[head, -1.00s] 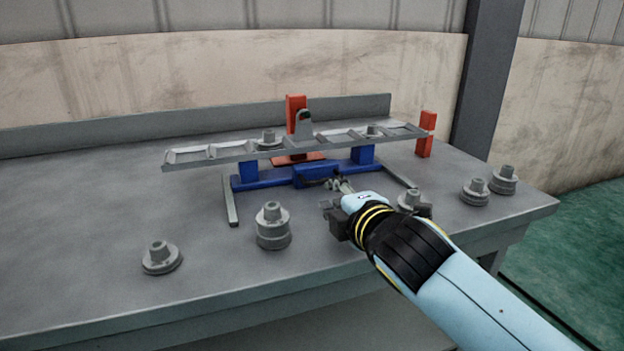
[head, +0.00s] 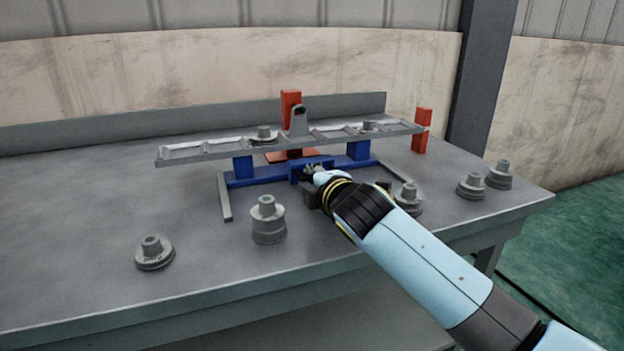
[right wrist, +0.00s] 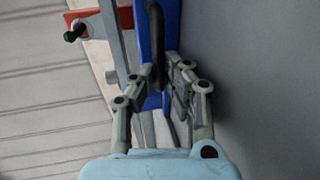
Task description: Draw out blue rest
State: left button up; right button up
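The blue rest (head: 260,173) is a low blue bar with two upright blocks under a long grey beam (head: 215,149). It lies between two grey guide strips on the bench. I cannot tell whether its blocks touch the beam. My right gripper (head: 312,173) is at the middle front of the rest and hides part of it. In the right wrist view the rest shows as a blue strip (right wrist: 171,25) with a dark handle (right wrist: 156,45). The right gripper's fingers (right wrist: 157,70) are apart, one on each side of the handle. My left gripper is not in view.
A red post (head: 290,105) and a grey pivot bracket (head: 299,121) stand at the beam's middle. A shorter red post (head: 422,130) stands at its right end. Stepped grey weights, such as one (head: 268,222) at front centre, stand along the bench (head: 90,220).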

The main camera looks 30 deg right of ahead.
aim_at(332, 223)
grip_shut()
jog(key=shift+s+a+p, duration=0.1)
jog(key=shift+s+p, duration=0.2)
jog(key=shift+s, duration=0.05)
jog(key=p+v, duration=0.1)
jog(key=v, duration=0.2)
jog(key=f+p+v, duration=0.1)
jog(key=v, duration=0.2)
jog(key=f+p+v, duration=0.1)
jog(key=v, duration=0.2)
jog(key=shift+s+a, duration=0.1)
jog(key=shift+s, duration=0.2)
jog(key=shift+o, duration=1.6)
grip_release()
